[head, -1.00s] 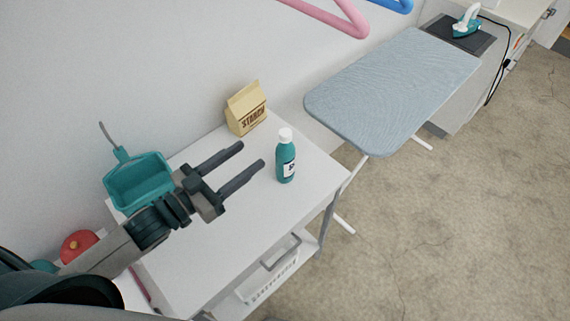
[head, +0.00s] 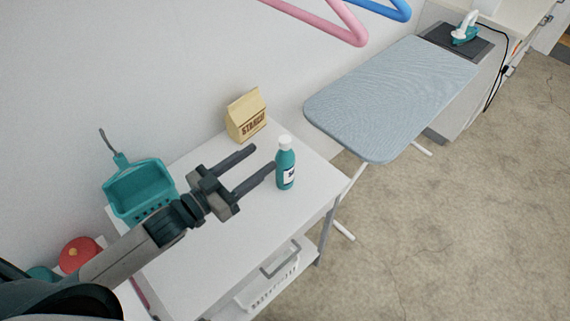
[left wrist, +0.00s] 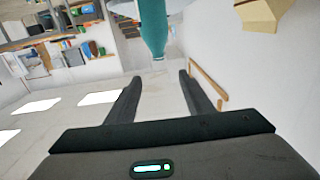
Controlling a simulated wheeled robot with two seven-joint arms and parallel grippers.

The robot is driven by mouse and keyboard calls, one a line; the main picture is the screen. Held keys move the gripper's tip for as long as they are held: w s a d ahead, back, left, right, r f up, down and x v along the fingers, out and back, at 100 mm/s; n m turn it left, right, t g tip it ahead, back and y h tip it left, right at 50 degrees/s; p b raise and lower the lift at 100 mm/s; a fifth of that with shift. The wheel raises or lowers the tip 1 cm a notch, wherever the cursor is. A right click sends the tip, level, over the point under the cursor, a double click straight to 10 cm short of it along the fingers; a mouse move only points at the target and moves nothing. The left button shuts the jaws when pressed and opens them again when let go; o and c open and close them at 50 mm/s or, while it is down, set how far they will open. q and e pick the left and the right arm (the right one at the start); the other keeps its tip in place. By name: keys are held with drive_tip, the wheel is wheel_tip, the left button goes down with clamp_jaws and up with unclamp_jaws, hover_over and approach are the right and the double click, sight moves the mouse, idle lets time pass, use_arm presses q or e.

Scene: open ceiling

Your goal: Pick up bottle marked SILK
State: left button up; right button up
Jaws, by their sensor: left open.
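A teal bottle (head: 286,166) with a white cap and a small dark-and-white label stands upright on the white table (head: 225,245). The label is too small to read. My left gripper (head: 264,159) is open and empty, its two fingers pointing toward the bottle. In the head view the nearer fingertip reaches the bottle's left edge; I cannot tell whether it touches. In the left wrist view the bottle (left wrist: 153,25) shows ahead of the open fingers (left wrist: 158,80), between their lines and beyond their tips. My right gripper is not in view.
A tan starch bag (head: 246,115) stands at the table's back, near the farther finger. A teal basket-like scoop (head: 140,190) is behind my left arm. A blue ironing board (head: 395,95) lies to the right. Pink (head: 325,20) and blue hangers show above. A white basket (head: 275,285) sits below.

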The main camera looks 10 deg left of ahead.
sight(284, 139)
use_arm(q)
drive_tip(key=p+x, duration=0.2)
drive_tip(key=x, duration=0.6)
drive_tip(key=shift+r+p, duration=0.2)
drive_tip(key=shift+p, duration=0.2)
drive_tip(key=shift+w+d+f, duration=0.15)
drive_tip(key=shift+w+d, duration=0.05)
drive_tip(key=shift+w, duration=0.05)
drive_tip(key=shift+w+d+p, duration=0.25)
drive_tip(key=shift+w+p, duration=0.2)
drive_tip(key=shift+p, duration=0.1)
drive_tip(key=p+x, duration=0.1)
drive_tip(key=x, duration=0.2)
drive_tip(key=shift+r+p, duration=0.25)
drive_tip(key=shift+p, duration=0.1)
drive_tip(key=shift+w+d+f, duration=0.15)
drive_tip(key=shift+w+d, duration=0.15)
drive_tip(key=shift+w, duration=0.15)
